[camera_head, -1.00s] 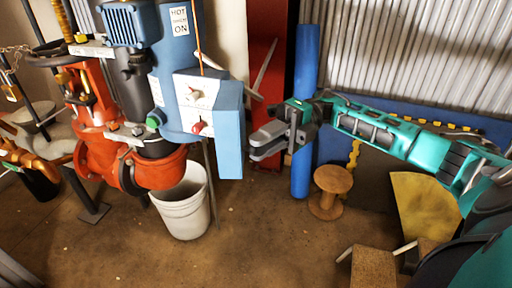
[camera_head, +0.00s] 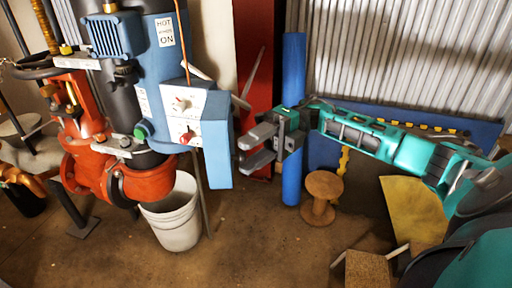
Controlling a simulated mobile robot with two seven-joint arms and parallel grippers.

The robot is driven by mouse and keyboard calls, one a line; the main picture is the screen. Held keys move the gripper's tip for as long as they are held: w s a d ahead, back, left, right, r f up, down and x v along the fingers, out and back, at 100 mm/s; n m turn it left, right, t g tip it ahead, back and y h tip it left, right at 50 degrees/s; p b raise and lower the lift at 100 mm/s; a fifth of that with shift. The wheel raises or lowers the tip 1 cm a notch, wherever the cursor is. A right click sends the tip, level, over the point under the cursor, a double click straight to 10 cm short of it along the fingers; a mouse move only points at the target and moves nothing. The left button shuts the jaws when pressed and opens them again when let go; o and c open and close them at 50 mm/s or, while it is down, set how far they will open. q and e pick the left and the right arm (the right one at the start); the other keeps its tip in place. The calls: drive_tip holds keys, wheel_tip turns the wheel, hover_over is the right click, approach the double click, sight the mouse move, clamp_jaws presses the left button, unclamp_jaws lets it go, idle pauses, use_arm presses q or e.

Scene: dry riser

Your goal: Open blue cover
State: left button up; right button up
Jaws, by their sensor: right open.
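The blue cover (camera_head: 217,138) is the box-like blue part on the right side of the blue control unit (camera_head: 160,65). Beside it is a white panel (camera_head: 186,108) with red knobs. A small gap seems to show between fingertips and cover. My left gripper is not in view.
Orange-red pipework (camera_head: 120,180) stands below the unit at left. A white bucket (camera_head: 176,218) is on the floor beneath. A blue vertical pipe (camera_head: 292,100) stands behind my right gripper. A wooden spool (camera_head: 321,195) and boards are on the floor at right.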

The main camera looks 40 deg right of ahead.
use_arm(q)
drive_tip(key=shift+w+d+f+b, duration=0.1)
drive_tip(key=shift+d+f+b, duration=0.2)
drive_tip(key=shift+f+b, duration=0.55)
use_arm(e)
drive_tip(key=w+d, duration=0.2)
drive_tip(key=d, duration=1)
drive_tip(key=shift+d, duration=0.4)
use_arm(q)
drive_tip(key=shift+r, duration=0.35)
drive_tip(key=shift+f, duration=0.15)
